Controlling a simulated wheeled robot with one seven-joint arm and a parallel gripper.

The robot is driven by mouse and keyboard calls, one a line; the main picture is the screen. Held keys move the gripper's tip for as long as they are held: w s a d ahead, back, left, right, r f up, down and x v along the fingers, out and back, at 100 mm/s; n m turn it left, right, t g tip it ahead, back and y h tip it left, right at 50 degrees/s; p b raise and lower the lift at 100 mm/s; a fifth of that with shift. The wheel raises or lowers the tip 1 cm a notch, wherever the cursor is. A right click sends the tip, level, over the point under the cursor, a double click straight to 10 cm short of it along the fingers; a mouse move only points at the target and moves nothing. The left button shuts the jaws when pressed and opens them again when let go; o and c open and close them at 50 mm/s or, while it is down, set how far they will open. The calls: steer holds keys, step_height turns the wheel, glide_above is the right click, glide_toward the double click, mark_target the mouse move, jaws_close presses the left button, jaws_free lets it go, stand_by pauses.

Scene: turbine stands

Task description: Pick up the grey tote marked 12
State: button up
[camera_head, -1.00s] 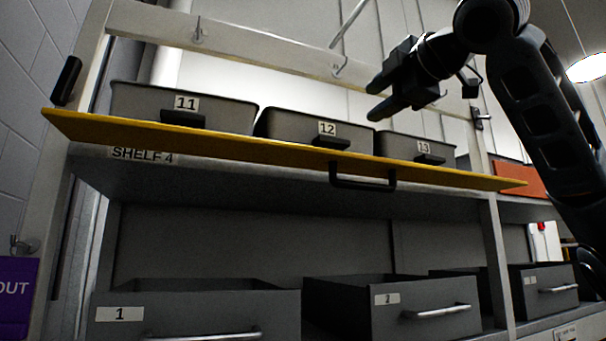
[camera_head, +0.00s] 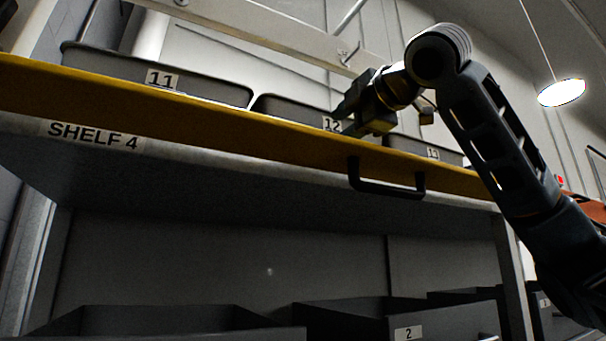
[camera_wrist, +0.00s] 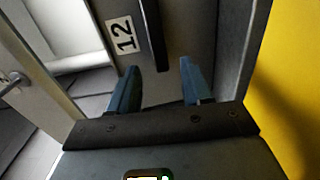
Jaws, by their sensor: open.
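The grey tote marked 12 (camera_head: 280,108) stands on the upper shelf behind a yellow board, between two other totes. My gripper (camera_head: 345,117) is at its right front, covering part of its front in the head view. In the wrist view the label 12 (camera_wrist: 123,36) is to the left of a dark handle bar (camera_wrist: 151,35) on the tote's grey front (camera_wrist: 183,25). The two blue fingers of my gripper (camera_wrist: 158,72) are apart, with the bar's end showing between their tips. I cannot tell whether they touch it.
A yellow board (camera_head: 220,128) with a black handle (camera_head: 385,186) runs along the shelf front, close under my gripper. Tote 11 (camera_head: 215,88) is to the left and tote 13 (camera_head: 405,145) to the right. A pale rail (camera_head: 270,32) crosses above. Grey bins (camera_head: 360,320) stand below.

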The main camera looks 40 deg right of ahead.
steer(key=p+x, duration=0.2)
steer(key=x, duration=0.3)
steer(key=shift+d, duration=0.1)
steer(key=shift+f, duration=0.1)
jaws_close()
stand_by(0.4)
